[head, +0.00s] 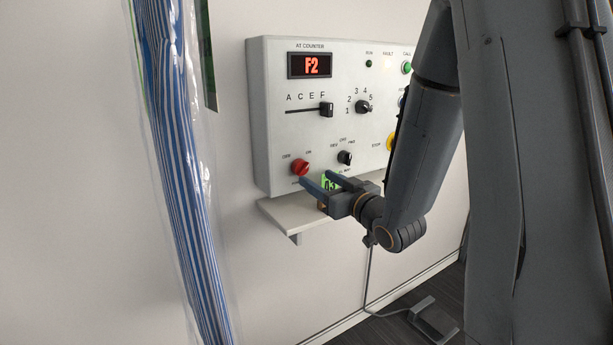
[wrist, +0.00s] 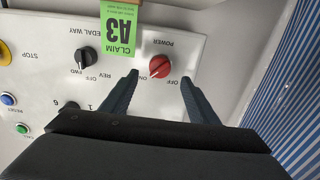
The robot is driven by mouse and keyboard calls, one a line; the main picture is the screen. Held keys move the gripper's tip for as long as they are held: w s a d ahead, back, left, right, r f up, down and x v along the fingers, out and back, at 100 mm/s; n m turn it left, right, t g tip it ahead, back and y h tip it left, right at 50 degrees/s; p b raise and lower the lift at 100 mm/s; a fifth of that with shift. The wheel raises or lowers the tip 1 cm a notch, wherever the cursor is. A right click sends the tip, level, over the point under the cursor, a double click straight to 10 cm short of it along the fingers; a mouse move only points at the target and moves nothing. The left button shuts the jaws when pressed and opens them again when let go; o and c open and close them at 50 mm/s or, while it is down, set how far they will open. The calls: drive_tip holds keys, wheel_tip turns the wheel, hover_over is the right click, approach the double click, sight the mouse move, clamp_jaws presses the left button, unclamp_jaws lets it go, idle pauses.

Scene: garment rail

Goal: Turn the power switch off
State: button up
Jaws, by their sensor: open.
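The power switch is a red knob (head: 300,167) at the lower left of the control panel, with OFF marked to its left and ON to its right. In the wrist view, which is upside down, the red knob (wrist: 160,67) sits between the fingertips. Which mark the knob points to is too small to tell. My gripper (head: 316,179) is open, its two fingers pointing at the panel just below and right of the knob in the head view. In the wrist view my gripper (wrist: 160,80) straddles the knob, with nothing held; contact cannot be told.
The white control panel (head: 281,110) carries a slider, a dial, a black pedal-way knob (head: 345,158) close by, and a yellow stop button. A green claim ticket (wrist: 118,15) is near the fingers. A small shelf (head: 290,214) lies below. Bagged striped garment (head: 180,130) hangs at left.

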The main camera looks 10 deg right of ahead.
sight(305, 171)
drive_tip(key=p+x, duration=0.1)
drive_tip(key=x, duration=0.6)
drive_tip(key=shift+f, duration=0.1)
drive_tip(key=c, duration=1)
